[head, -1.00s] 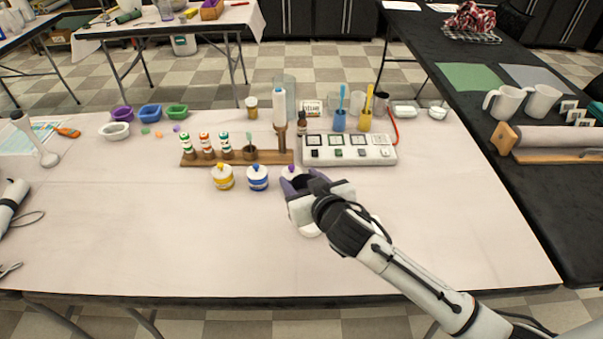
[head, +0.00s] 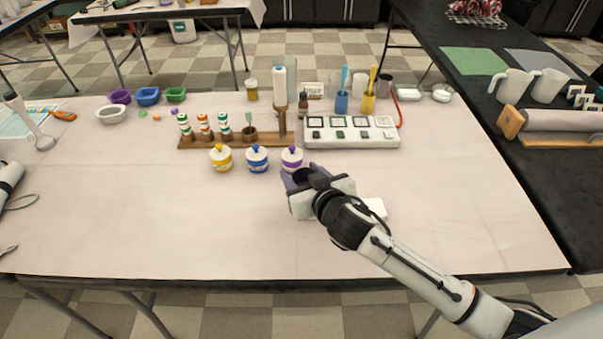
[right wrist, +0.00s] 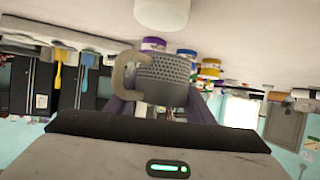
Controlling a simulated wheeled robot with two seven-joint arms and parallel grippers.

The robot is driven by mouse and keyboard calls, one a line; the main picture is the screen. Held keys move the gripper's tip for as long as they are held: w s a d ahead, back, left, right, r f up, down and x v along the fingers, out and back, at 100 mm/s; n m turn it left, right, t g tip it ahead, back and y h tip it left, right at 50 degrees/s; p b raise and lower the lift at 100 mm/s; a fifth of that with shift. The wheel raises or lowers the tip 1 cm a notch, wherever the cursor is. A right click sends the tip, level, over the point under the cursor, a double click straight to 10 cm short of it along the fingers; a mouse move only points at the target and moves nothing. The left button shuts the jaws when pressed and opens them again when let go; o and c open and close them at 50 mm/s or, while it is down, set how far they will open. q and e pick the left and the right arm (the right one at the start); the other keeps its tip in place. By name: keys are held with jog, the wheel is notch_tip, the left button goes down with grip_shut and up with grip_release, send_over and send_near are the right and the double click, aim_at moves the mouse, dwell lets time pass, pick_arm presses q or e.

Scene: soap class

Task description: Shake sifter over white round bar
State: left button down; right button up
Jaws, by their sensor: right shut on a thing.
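My right gripper (head: 297,180) is over the middle of the table, its purple fingers shut on the sifter. In the right wrist view, which shows the scene upside down, the sifter (right wrist: 165,78) is a grey perforated cup with a beige curved handle, held between the fingers. A white round bar (right wrist: 162,12) shows near the sifter at the top of that view. In the head view my gripper and arm hide the round bar, and only part of a white object (head: 376,207) shows beside my wrist; I cannot tell what it is.
The table's (head: 150,220) left front area is clear.

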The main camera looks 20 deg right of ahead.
jog(key=d, duration=0.1)
jog(key=s+d, duration=0.1)
jog(key=d, duration=0.1)
jog(key=shift+d+f, duration=0.1)
jog(key=shift+d, duration=0.05)
jog(key=a, duration=0.2)
jog(key=w+a, duration=0.1)
jog(key=shift+a+r, duration=0.3)
jog(key=shift+d+f, duration=0.15)
